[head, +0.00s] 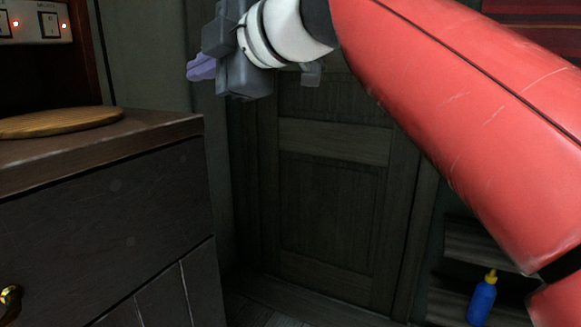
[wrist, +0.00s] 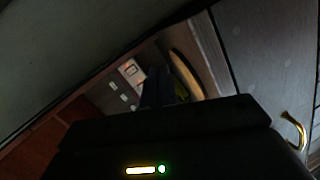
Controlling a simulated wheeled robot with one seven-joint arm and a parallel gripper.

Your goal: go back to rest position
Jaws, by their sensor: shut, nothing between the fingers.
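My gripper (head: 201,68) is raised at the upper middle of the head view, in front of the dark wall beside the door. It is shut and empty, and points left towards the cabinet side. My red arm reaches in from the right. In the wrist view the dark fingers (wrist: 162,86) stand together in the middle, with the round wooden board behind them. The gripper touches nothing that I can see.
A dark cabinet (head: 110,220) with a brass handle (head: 10,296) stands at the left. A round wooden board (head: 60,121) lies on its top, below a panel with red lights (head: 35,22). A panelled door (head: 330,190) is behind. A blue bottle (head: 482,300) stands on a shelf at lower right.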

